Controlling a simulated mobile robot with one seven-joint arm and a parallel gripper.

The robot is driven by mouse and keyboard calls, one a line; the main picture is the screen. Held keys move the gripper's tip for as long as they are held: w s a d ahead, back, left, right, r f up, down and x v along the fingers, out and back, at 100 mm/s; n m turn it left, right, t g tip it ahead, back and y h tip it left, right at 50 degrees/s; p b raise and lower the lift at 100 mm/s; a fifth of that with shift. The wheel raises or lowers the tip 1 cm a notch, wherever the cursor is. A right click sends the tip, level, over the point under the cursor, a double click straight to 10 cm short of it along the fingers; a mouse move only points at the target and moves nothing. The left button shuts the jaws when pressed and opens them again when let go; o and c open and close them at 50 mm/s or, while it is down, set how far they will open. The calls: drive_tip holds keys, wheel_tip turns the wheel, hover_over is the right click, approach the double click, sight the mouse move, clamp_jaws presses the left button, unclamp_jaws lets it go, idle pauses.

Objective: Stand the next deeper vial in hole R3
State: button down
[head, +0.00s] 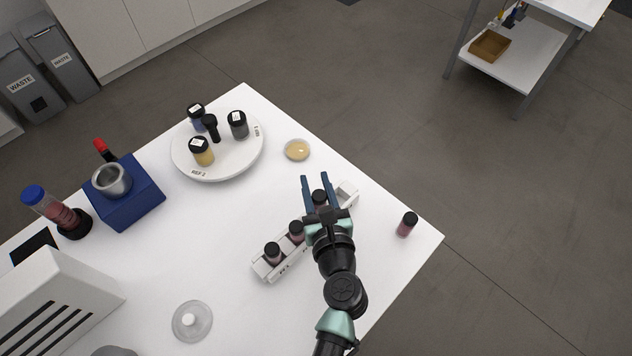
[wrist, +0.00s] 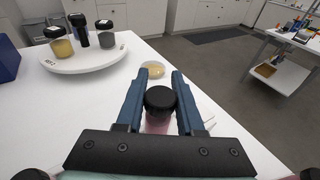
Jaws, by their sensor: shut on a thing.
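A white rack (head: 268,270) lies slanted on the table in the head view. Two black-capped vials with dark pinkish bodies, one (head: 273,253) at its near left end and one (head: 296,231) beside it, stand upright in it. My gripper (head: 315,178) is over the rack's farther half, shut on a third black-capped vial (head: 319,197). In the wrist view this held vial (wrist: 160,101) is upright between the blue fingers, its pink body partly hidden. I cannot tell whether its base is in a hole. Another vial (head: 407,224) stands on the table at the right. The hole labels are not readable.
A white turntable (head: 240,163) with several jars stands at the back. A shallow dish (head: 297,150) lies beyond the gripper. A blue block (head: 140,205) with a metal cup is at the left, and a clear lid (head: 192,321) in front. The table's right edge is near.

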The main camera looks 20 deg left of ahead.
sight(316, 196)
drive_tip(key=shift+f+b, duration=1.65)
drive_tip(key=shift+f, duration=0.45)
drive_tip(key=shift+c, duration=2.2)
unclamp_jaws()
drive_tip(key=shift+s, duration=0.1)
drive_tip(key=b+v, duration=0.1)
drive_tip(key=v, duration=1.2)
